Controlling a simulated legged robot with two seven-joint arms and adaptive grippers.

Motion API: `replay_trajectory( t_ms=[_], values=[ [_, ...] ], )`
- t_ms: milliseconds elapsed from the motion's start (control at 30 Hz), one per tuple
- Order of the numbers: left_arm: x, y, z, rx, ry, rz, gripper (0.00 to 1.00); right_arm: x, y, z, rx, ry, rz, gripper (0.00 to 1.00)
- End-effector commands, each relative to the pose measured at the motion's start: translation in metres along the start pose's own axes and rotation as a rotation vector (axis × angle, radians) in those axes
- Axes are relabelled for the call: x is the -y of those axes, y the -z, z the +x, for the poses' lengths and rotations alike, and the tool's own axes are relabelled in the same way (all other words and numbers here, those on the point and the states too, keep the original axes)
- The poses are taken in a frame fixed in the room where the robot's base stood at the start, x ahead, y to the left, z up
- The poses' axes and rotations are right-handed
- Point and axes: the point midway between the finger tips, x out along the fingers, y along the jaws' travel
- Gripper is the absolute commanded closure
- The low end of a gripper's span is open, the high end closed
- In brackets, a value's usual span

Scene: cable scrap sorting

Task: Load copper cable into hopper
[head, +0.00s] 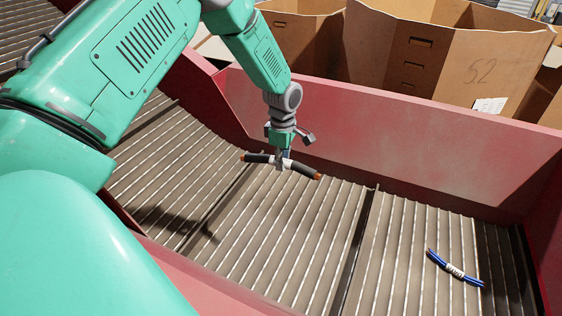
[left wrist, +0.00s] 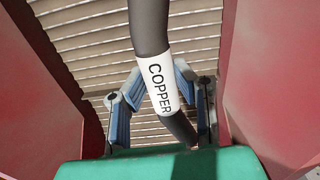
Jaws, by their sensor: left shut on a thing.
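A black cable with copper-coloured ends and a white label (head: 302,169) is held above the slatted conveyor in the head view. In the left wrist view the same cable (left wrist: 150,30) runs top to bottom, and its label reads COPPER. My left gripper (head: 281,163) is shut on the cable near its middle; its blue fingers (left wrist: 158,105) show on both sides of the label. The conveyor (head: 290,230) with ribbed slats lies below the cable. My right gripper is not in view. I cannot tell which part is the hopper.
A blue cable piece (head: 455,270) with a white label lies on the conveyor at the lower right. Red side walls (head: 390,130) border the conveyor. Large cardboard boxes (head: 440,60), one marked 52, stand behind the far wall. The belt between the cables is clear.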

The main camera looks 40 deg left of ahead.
Motion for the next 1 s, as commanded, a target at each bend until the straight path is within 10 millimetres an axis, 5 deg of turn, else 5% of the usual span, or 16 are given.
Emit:
replay_trajectory(
  t_ms=[67,100,167,567,1000],
  values=[
    [-0.001,0.000,-0.001,0.000,-0.002,0.000,1.00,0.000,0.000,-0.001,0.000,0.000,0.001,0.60],
    [-0.001,0.000,-0.001,0.001,-0.001,0.000,0.68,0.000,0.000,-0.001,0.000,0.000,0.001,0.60],
    [-0.001,0.001,0.000,0.002,-0.001,0.000,0.54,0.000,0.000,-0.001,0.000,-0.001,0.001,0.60],
    [-0.002,0.003,-0.005,0.004,0.001,-0.001,0.54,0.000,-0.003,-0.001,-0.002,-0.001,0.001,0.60],
    [-0.001,-0.002,-0.092,-0.001,-0.003,0.001,0.54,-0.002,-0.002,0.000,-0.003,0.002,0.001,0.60]
  ],
)
